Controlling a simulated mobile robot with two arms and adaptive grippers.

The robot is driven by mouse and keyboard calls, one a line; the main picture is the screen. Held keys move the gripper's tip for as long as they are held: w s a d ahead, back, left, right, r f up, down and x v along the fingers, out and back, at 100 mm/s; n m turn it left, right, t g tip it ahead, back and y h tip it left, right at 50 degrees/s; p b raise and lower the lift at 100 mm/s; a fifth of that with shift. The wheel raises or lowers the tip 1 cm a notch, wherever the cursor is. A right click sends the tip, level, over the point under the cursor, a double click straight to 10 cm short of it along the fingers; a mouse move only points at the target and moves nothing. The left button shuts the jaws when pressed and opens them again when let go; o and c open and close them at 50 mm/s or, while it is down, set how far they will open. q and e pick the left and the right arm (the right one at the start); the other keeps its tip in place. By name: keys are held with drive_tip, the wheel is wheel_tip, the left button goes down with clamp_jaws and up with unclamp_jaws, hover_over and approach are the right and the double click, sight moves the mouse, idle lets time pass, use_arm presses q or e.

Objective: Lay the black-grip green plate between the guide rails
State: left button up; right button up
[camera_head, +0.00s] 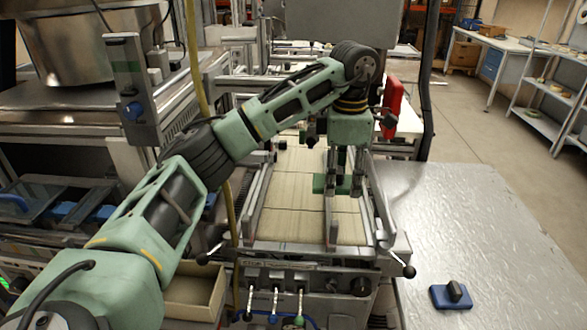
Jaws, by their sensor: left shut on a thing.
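My left gripper (341,170) reaches in from the left and points down over the machine bed. It is shut on the green plate (319,184), whose green edges show on both sides of the fingers. The plate's black grip is hidden by the fingers. The guide rails are long metal bars on the bed: a left rail (258,200) and a right rail (332,220). The plate is over the right rail's far part; I cannot tell its exact height above the bed. My right gripper is not in view.
A blue plate with a black grip (452,296) lies on the grey metal table (480,230) at the right, which is otherwise clear. The tan bed (297,190) between the rails looks bare. A yellow hose (198,70) and a steel drum (85,40) stand at the left.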

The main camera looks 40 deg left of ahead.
sight(305, 204)
use_arm(q)
drive_tip(key=shift+w+a+f, duration=0.1)
drive_tip(key=shift+a+f, duration=0.05)
drive_tip(key=shift+a, duration=0.4)
drive_tip(key=a+f+p, duration=0.1)
drive_tip(key=a+f, duration=0.1)
drive_tip(key=a, duration=0.1)
drive_tip(key=w+a+f+p, duration=0.1)
drive_tip(key=a, duration=0.1)
drive_tip(key=a+f+p, duration=0.1)
drive_tip(key=a+f, duration=0.1)
drive_tip(key=a, duration=0.1)
drive_tip(key=shift+w+a+f, duration=0.2)
drive_tip(key=shift+a+f, duration=0.45)
drive_tip(key=shift+f, duration=0.2)
wheel_tip(305, 204, down, 3)
drive_tip(key=shift+f+p, duration=0.1)
drive_tip(key=shift+p, duration=0.75)
drive_tip(key=shift+w+f, duration=0.1)
drive_tip(key=shift+f, duration=0.05)
drive_tip(key=shift+d+f, duration=0.1)
drive_tip(key=shift+f, duration=0.25)
drive_tip(key=o, duration=1.5)
drive_tip(key=shift+o, duration=0.2)
drive_tip(key=shift+r, duration=0.1)
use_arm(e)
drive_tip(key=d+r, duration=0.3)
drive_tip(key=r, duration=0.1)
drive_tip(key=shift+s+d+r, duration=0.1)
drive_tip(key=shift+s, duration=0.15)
